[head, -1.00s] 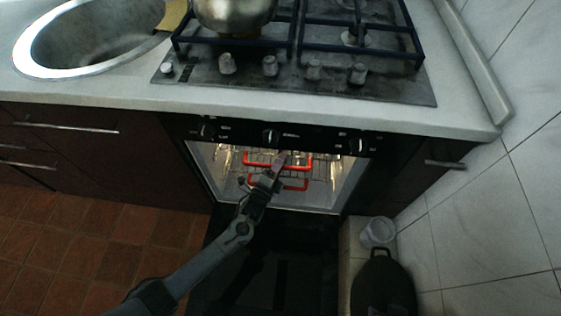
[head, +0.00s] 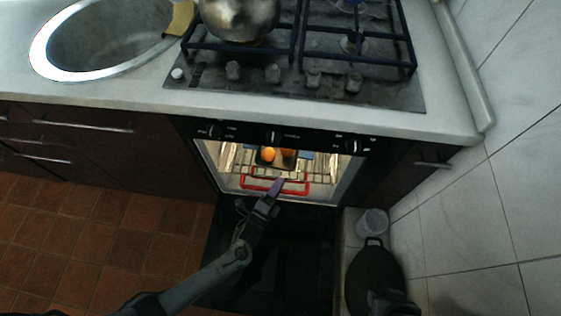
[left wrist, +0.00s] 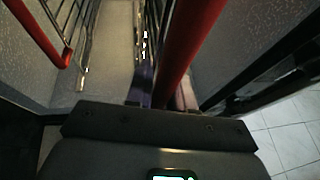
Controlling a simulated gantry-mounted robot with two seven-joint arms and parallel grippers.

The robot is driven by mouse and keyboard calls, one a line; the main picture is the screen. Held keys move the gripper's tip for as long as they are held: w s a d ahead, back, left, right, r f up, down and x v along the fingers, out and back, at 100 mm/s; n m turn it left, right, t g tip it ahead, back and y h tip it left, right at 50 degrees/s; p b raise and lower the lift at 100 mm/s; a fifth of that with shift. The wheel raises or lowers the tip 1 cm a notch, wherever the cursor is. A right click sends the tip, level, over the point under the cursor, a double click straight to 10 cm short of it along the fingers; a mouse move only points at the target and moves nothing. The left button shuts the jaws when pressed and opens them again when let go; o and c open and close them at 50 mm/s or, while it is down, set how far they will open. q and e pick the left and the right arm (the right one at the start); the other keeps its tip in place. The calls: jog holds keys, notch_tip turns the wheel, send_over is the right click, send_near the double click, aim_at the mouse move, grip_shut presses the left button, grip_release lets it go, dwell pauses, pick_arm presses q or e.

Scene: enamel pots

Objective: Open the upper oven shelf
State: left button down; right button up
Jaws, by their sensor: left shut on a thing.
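The oven (head: 351,177) is open and lit inside, with its dark door folded down in front. The upper oven shelf has a red front bar (head: 257,187) and stands partly pulled out. My left gripper (head: 275,187) is shut on this bar near its middle; in the left wrist view the red bar (left wrist: 190,45) runs in between the fingers. Another red bar (left wrist: 38,32) shows at the left of that view. A dark tray with an orange round thing (head: 268,154) shows inside the oven. My right gripper (head: 390,301) shows only as a dark part at the bottom right, its fingers unclear.
A metal pot (head: 240,18) stands on the hob (head: 300,85) above the oven. A pale cup (head: 372,222) and a black pan (head: 374,275) are to the right of the door by the tiled wall. The brown floor at left is clear.

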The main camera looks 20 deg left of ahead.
pick_arm(q)
jog(key=s+d+p, duration=0.2)
jog(key=s, duration=0.6)
jog(key=s+d+p, duration=0.2)
jog(key=s+p, duration=0.1)
jog(key=s, duration=0.6)
jog(key=shift+r, duration=0.15)
jog(key=c, duration=1.2)
grip_release()
jog(key=shift+o, duration=0.5)
jog(key=shift+s, duration=0.1)
